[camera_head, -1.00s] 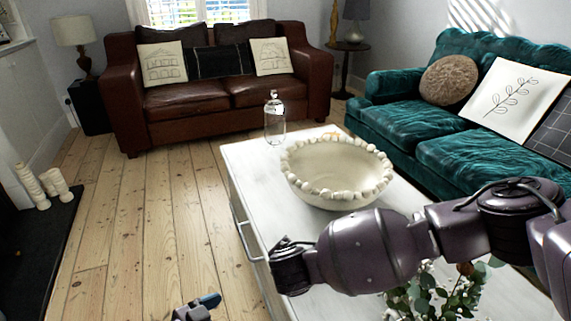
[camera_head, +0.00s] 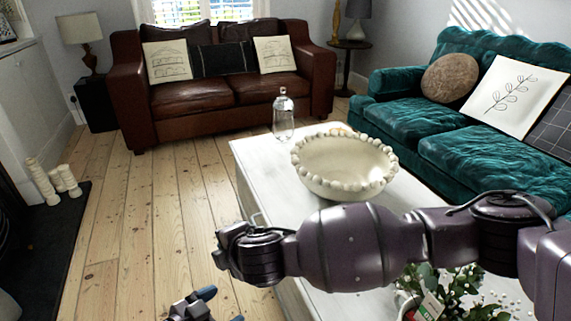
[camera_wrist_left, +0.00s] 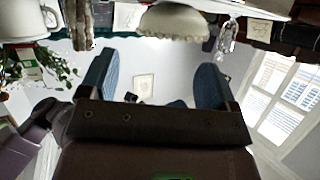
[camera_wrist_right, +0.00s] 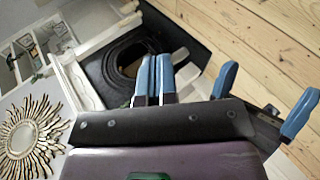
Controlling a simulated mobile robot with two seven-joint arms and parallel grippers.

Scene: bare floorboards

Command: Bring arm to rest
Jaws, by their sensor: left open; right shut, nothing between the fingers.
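My right arm (camera_head: 365,245) crosses the lower right of the head view, in front of the white coffee table, and its wrist end hangs left of the table edge. Its gripper cannot be made out there. In the right wrist view the right gripper (camera_wrist_right: 154,75) is shut and empty, its blue fingers side by side. My left gripper (camera_head: 221,306) shows at the bottom edge of the head view, fingers apart. It is also in the right wrist view (camera_wrist_right: 263,93), to the right of the right gripper. In the left wrist view the left gripper (camera_wrist_left: 153,75) is open and empty.
The white coffee table (camera_head: 262,165) bears a beaded bowl (camera_head: 345,180), a glass jar (camera_head: 283,120) and a leafy plant (camera_head: 445,290), close to my right arm. A brown sofa (camera_head: 220,92) and green sofa (camera_head: 430,125) stand behind. Bare floorboards (camera_head: 155,225) lie free left of the table.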

